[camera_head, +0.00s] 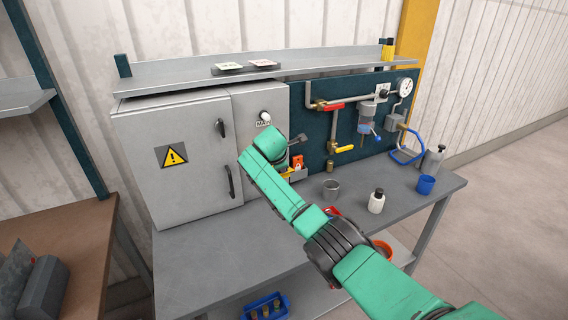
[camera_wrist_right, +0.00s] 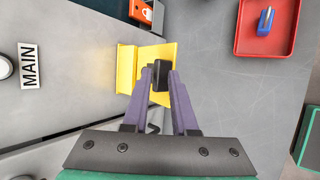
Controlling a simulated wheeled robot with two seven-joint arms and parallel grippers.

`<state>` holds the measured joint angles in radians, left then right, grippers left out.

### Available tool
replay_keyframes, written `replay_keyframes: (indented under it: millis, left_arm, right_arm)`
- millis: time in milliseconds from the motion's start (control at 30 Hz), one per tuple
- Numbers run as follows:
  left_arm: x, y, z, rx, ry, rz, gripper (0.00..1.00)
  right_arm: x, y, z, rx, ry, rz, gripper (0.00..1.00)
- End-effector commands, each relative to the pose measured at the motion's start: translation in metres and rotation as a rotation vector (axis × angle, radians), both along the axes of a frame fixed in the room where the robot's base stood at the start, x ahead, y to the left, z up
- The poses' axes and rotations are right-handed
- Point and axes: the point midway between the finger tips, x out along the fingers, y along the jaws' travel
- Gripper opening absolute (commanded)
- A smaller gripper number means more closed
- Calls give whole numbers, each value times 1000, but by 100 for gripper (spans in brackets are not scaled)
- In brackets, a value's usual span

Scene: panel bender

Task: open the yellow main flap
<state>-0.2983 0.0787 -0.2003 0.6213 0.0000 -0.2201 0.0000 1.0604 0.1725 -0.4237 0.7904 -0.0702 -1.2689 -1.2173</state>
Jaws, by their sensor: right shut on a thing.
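The yellow main flap (camera_wrist_right: 128,68) shows in the right wrist view on the grey cabinet, below the MAIN label (camera_wrist_right: 29,66) as the head view has it. A black grip piece (camera_wrist_right: 161,72) sits at its edge. My right gripper (camera_wrist_right: 160,78) has its two purple fingers closed on this black piece. In the head view a small yellow bit of the flap (camera_head: 287,174) shows beside my green right arm, which covers most of it. How far the flap stands open I cannot tell. My left gripper is not in view.
The grey cabinet (camera_head: 180,195) has dark handles and a warning sign. A red tray (camera_wrist_right: 267,45) lies on the bench near my gripper. Pipes with valves (camera_head: 334,106) fill the back panel.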

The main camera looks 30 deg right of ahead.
Motion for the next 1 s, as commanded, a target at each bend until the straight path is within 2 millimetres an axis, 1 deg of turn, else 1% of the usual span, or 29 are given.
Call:
replay_keyframes:
  millis: [33, 100, 133, 167, 1000]
  left_arm:
    - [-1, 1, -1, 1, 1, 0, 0]
    - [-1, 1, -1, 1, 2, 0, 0]
    - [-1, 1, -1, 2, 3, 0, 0]
    - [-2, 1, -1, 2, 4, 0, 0]
    - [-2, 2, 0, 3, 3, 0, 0]
  right_arm:
    - [3, 5, -2, 10, -9, 10, 0]
    - [3, 5, -2, 11, -9, 10, 0]
    - [2, 5, -2, 10, -9, 11, 37]
    - [2, 5, -2, 9, -9, 10, 45]
    - [3, 3, 1, 4, -12, 9, 45]
